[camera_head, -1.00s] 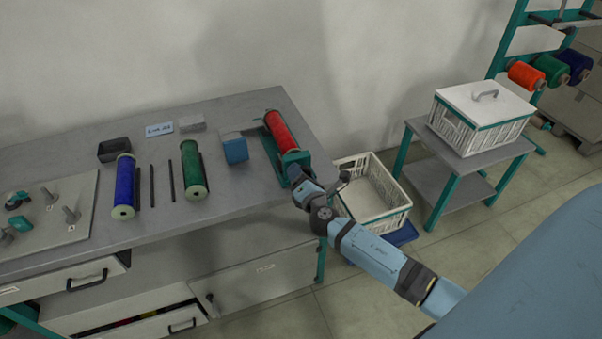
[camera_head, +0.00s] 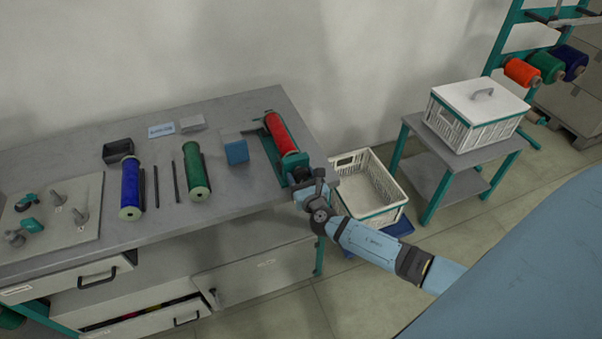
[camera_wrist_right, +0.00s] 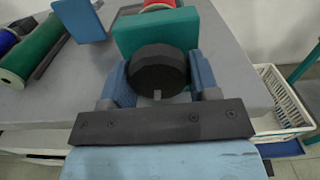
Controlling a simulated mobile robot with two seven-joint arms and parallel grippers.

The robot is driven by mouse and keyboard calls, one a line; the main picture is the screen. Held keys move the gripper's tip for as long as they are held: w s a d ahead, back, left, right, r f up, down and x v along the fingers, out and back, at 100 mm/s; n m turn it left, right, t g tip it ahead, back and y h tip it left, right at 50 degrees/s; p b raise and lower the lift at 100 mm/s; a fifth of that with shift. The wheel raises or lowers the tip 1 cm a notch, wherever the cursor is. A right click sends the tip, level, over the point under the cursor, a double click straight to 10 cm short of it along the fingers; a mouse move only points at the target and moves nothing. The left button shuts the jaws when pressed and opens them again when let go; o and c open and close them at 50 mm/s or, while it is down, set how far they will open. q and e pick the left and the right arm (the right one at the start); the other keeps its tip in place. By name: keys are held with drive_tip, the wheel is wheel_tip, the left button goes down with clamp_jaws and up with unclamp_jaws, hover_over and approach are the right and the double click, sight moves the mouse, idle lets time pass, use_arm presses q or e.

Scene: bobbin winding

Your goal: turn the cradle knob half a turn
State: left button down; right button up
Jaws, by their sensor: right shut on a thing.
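The cradle (camera_head: 284,165) is a teal stand at the right end of the workbench, with a red bobbin (camera_head: 281,134) lying in it. In the right wrist view the cradle's teal end plate (camera_wrist_right: 157,32) faces me, with the red bobbin just showing behind it. The cradle knob (camera_wrist_right: 157,70) is dark, round and ridged, with a small light mark at its lower edge. My right gripper (camera_wrist_right: 158,80) has its two blue fingers on either side of the knob, shut on it. My left gripper is not in view.
A blue bobbin (camera_head: 130,185) and a green bobbin (camera_head: 196,170) lie on the bench. A blue block (camera_head: 236,152) is left of the cradle. A lidded crate (camera_head: 476,128) is on a side table.

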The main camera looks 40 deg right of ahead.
drive_tip(key=shift+r+n+p, duration=0.1)
drive_tip(key=shift+n+p, duration=0.45)
drive_tip(key=shift+n, duration=0.85)
drive_tip(key=o, duration=0.9)
drive_tip(key=shift+s, duration=0.4)
drive_tip(key=v, duration=1.3)
drive_tip(key=shift+b, duration=0.4)
